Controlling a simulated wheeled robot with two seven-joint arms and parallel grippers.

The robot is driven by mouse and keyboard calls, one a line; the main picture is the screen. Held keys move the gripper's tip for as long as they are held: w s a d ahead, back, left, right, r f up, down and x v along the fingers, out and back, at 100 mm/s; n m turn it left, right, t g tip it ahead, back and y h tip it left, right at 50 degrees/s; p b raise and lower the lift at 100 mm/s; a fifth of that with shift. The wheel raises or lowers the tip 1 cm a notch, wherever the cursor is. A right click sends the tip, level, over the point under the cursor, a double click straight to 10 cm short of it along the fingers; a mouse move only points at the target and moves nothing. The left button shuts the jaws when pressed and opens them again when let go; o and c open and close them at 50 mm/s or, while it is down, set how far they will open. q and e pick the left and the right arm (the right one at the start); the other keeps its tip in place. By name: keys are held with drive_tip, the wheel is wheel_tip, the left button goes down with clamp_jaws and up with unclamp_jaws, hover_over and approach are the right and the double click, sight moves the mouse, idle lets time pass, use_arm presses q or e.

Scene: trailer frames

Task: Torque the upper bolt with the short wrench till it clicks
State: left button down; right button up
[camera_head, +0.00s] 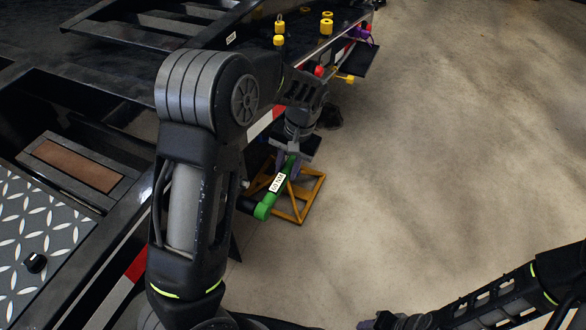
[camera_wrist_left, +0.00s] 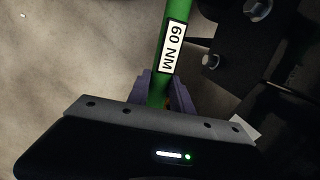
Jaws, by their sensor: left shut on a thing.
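My left gripper (camera_head: 289,162) is shut on the handle of a green wrench (camera_head: 268,204) with a white "60 NM" label. The wrench slants down-left from the jaws, and its green head with a dark socket end points at the trailer's side. In the left wrist view the wrench (camera_wrist_left: 166,22) runs up out of the frame from between the purple fingers of the gripper (camera_wrist_left: 160,90). One bolt head (camera_wrist_left: 257,8) and a smaller one (camera_wrist_left: 211,61) show on dark metal right of it. Whether the socket sits on a bolt is hidden. My right gripper (camera_head: 383,321) is cut off at the bottom edge.
The black trailer frame (camera_head: 60,84) fills the left side. A yellow stand (camera_head: 312,184) is on the floor behind the wrench. Yellow couplings (camera_head: 326,25) and a purple part (camera_head: 361,33) are at the back. The concrete floor (camera_head: 440,150) at right is clear.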

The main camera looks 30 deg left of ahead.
use_arm(q)
drive_tip(key=shift+a, duration=2.4)
idle(0.5)
drive_tip(key=shift+p, duration=0.4)
drive_tip(key=shift+f+g, duration=0.4)
drive_tip(key=shift+f+p, duration=0.25)
drive_tip(key=shift+p, duration=0.15)
drive_tip(key=shift+f+g, duration=0.5)
drive_tip(key=shift+g, duration=0.1)
drive_tip(key=shift+f+p, duration=0.2)
drive_tip(key=shift+p, duration=0.1)
drive_tip(key=shift+f+g, duration=0.2)
drive_tip(key=shift+g, duration=0.1)
idle(0.4)
